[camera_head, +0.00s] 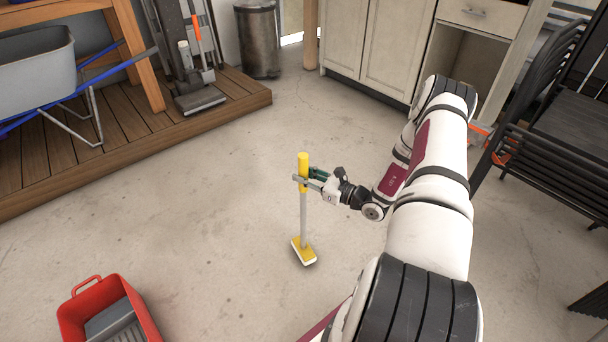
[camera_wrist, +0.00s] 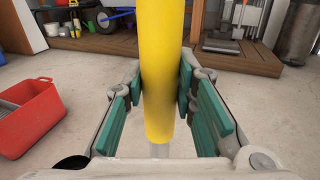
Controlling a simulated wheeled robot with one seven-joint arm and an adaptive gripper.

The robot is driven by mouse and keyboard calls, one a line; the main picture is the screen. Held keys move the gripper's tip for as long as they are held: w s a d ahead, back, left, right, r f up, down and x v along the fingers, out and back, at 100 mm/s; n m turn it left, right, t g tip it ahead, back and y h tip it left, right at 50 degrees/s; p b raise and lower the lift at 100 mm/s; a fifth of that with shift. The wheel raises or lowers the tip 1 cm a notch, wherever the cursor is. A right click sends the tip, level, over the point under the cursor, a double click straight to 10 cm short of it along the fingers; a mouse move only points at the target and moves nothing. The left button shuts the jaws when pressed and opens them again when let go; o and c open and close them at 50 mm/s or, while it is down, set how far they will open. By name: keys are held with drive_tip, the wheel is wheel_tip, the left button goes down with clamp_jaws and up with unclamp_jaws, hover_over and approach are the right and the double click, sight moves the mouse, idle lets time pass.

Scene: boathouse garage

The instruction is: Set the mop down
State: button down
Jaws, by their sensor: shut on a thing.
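The mop (camera_head: 303,213) has a yellow grip at the top, a pale shaft and a yellow head with a white underside. It stands nearly upright over the concrete floor in the head view. I cannot tell whether its head touches the floor. My gripper (camera_head: 306,177) is shut on the yellow grip of the mop. In the wrist view the yellow grip (camera_wrist: 161,70) runs between the green finger pads of my gripper (camera_wrist: 160,92). The mop head is out of sight there.
A red bucket (camera_head: 71,312) stands on the floor at lower left. A wooden platform (camera_head: 130,128) with a wheelbarrow (camera_head: 35,60) and a vacuum cleaner (camera_head: 200,98) is at the back left. Cabinets (camera_head: 375,45) and black chairs (camera_head: 560,125) are right. Floor around the mop is clear.

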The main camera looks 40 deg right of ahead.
idle(0.4)
drive_tip(key=shift+f+b, duration=0.55)
drive_tip(key=shift+f, duration=0.4)
drive_tip(key=c, duration=1.2)
unclamp_jaws()
drive_tip(key=shift+c, duration=0.2)
drive_tip(key=shift+s, duration=0.1)
drive_tip(key=v, duration=1.1)
drive_tip(key=shift+s+d, duration=0.15)
drive_tip(key=shift+s, duration=0.25)
